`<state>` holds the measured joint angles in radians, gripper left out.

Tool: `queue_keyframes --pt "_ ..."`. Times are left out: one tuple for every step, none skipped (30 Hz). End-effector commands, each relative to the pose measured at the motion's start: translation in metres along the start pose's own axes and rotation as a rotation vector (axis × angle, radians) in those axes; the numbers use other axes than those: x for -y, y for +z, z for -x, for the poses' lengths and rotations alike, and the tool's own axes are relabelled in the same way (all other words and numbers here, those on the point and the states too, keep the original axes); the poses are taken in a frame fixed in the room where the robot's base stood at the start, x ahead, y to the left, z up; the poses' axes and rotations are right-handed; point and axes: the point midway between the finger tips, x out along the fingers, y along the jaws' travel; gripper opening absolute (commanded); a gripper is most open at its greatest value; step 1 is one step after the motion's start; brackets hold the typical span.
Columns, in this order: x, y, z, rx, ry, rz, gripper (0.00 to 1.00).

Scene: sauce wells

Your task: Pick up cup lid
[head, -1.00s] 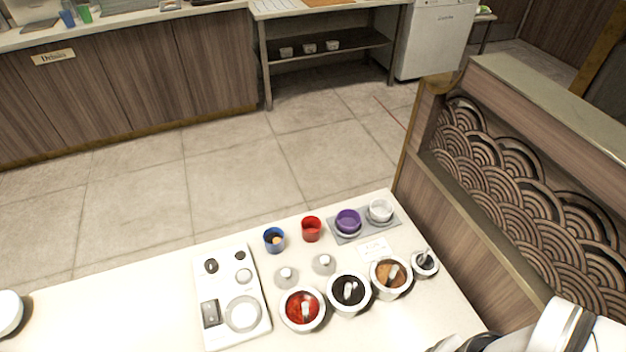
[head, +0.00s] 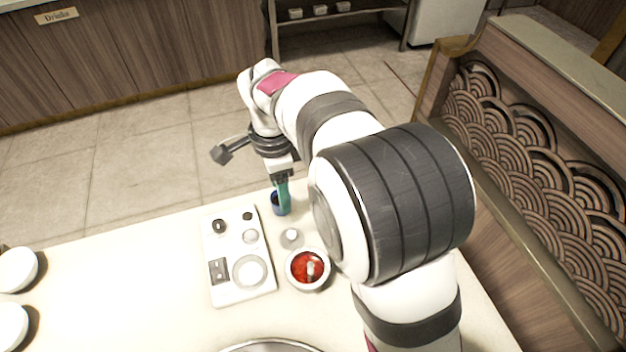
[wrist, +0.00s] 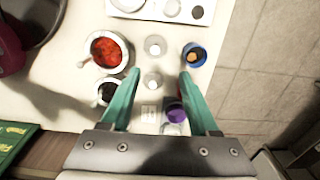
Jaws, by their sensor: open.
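Two small whitish domed lids with knobs stand on the counter. In the wrist view one lid (wrist: 155,45) is beyond my fingertips, level with the blue cup, and the other lid (wrist: 152,78) appears between my fingers. In the head view only the left lid (head: 291,238) shows; my arm hides the other. My gripper (wrist: 160,74) has teal fingers spread apart with nothing held, above the counter. In the head view my gripper (head: 284,203) overlaps the blue cup (head: 275,201). The blue cup (wrist: 194,55) lies just past the right fingertip in the wrist view.
A red sauce bowl (head: 307,281) and a dark sauce bowl (wrist: 107,93) stand beside the lids. A purple cup (wrist: 173,113) is near the right finger. A white panel tray (head: 215,292) is left of the lids. The counter's left part is clear apart from white bowls (head: 17,268).

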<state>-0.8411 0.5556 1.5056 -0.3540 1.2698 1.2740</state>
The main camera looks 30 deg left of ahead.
Motion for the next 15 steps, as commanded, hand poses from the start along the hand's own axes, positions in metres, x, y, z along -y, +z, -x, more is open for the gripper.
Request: queue_keyframes --pt "-0.001 -0.001 -0.008 -0.001 0.004 0.001 0.61" --pt "-0.002 -0.001 -0.016 0.000 0.007 0.000 0.61" --pt "-0.002 -0.001 -0.027 0.000 0.007 -0.001 0.61" --pt "-0.002 -0.001 -0.037 0.000 0.008 0.001 0.61" --pt "-0.003 -0.001 -0.046 0.000 0.008 0.000 0.61" --pt "-0.003 -0.001 -0.058 0.000 0.007 0.000 0.61" --pt "-0.003 -0.001 -0.066 0.000 0.007 0.001 0.61" --pt "-0.003 -0.002 -0.074 0.000 0.007 0.001 0.61" --pt "-0.003 -0.002 -0.082 0.001 0.006 -0.001 0.61" --pt "-0.003 -0.002 -0.088 0.001 0.006 -0.001 0.61" --pt "-0.002 -0.002 -0.092 0.000 0.004 0.000 0.61" --pt "-0.002 -0.002 -0.097 0.000 0.004 0.000 0.61" --pt "-0.003 -0.002 -0.100 0.000 0.004 0.000 0.61" --pt "-0.003 -0.003 -0.104 0.000 0.004 0.000 0.61" --pt "-0.005 -0.004 -0.110 0.001 0.005 -0.001 0.61"
